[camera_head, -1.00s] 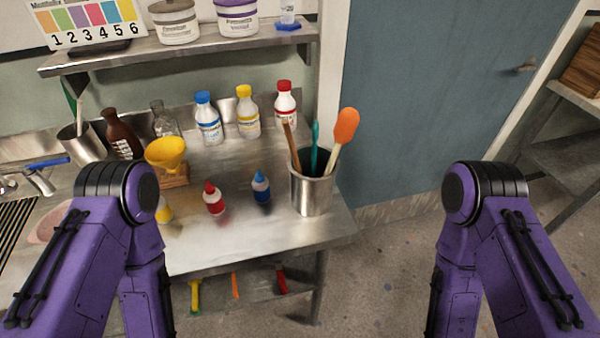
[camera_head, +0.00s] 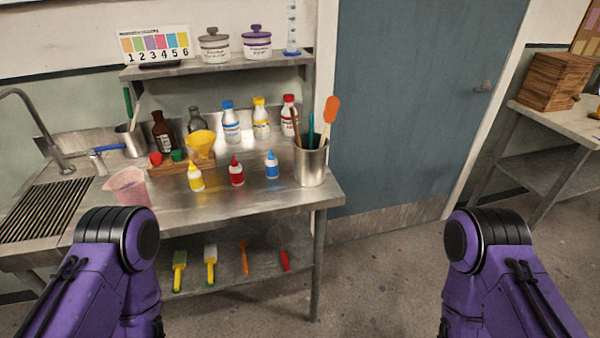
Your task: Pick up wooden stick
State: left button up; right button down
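A brown wooden stick (camera_head: 296,127) stands in a metal cup (camera_head: 310,166) at the right end of the steel table. A teal-handled tool (camera_head: 311,130) and an orange-headed spatula (camera_head: 330,115) stand in the same cup, to the right of the stick. The stick's lower part is hidden inside the cup. My two purple arms show at the lower left and lower right, both apart from the cup. Neither gripper is in view.
Small yellow, red and blue dropper bottles (camera_head: 237,172) stand left of the cup, with larger bottles (camera_head: 261,120) behind. A shelf (camera_head: 215,68) hangs above. A pink beaker (camera_head: 127,188) stands at left. Open floor (camera_head: 390,265) lies right of the table.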

aim_at(291, 110)
jog(key=u, duration=0.1)
jog(key=k, duration=0.15)
jog(key=z, duration=1.05)
jog(key=i, duration=0.75)
jog(key=u, duration=0.4)
